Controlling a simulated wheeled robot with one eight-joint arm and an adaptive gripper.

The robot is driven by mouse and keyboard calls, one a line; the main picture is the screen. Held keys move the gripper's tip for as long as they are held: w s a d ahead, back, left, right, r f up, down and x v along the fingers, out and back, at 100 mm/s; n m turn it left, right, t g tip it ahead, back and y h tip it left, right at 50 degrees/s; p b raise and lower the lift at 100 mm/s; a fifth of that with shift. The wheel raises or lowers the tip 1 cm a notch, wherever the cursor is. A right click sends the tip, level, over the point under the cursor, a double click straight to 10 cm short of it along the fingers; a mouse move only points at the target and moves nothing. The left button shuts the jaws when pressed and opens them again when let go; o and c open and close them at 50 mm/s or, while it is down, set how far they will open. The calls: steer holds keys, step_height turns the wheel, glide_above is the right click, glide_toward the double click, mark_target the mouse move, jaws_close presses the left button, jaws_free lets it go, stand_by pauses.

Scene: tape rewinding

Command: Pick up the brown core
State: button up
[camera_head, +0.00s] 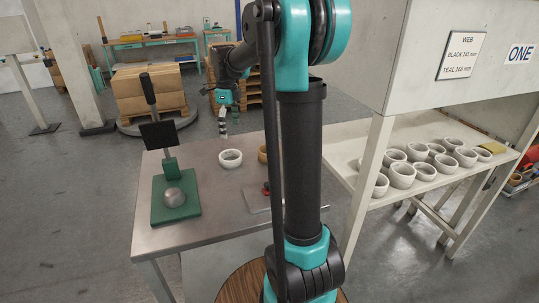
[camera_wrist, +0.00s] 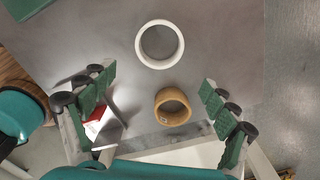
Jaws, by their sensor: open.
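The brown core (camera_wrist: 176,121) is a short tan ring on the grey table, seen in the wrist view just below a white core (camera_wrist: 160,64). In the head view the brown core (camera_head: 262,154) is partly hidden behind my arm, to the right of the white core (camera_head: 230,163). My gripper (camera_wrist: 158,80) is open and empty, with its green-padded fingers spread wide to either side of the brown core in the picture. It is apart from the core. In the head view my gripper (camera_head: 223,127) hangs beyond the table's far side.
A plate with a red part (camera_head: 266,188) lies near the front, partly behind my arm. Several pale cores (camera_head: 402,174) fill the shelf (camera_head: 345,168) at right.

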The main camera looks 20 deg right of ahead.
steer(key=shift+n, duration=0.7)
steer(key=s+d+r, duration=0.1)
steer(key=d, duration=0.3)
steer(key=s+d+r, duration=0.2)
steer(key=d, duration=0.2)
steer(key=s+d+r, duration=0.1)
steer(key=s+d, duration=0.1)
steer(key=d, duration=0.1)
steer(key=shift+s+d+r, duration=0.2)
steer(key=shift+d+r, duration=0.2)
steer(key=c, duration=1.1)
glide_above(268, 165)
steer(key=f, duration=1.1)
steer(key=shift+w+f, duration=0.2)
steer(key=shift+w, duration=0.1)
steer(key=shift+s+d+f, duration=0.1)
steer(key=shift+f, duration=2.8)
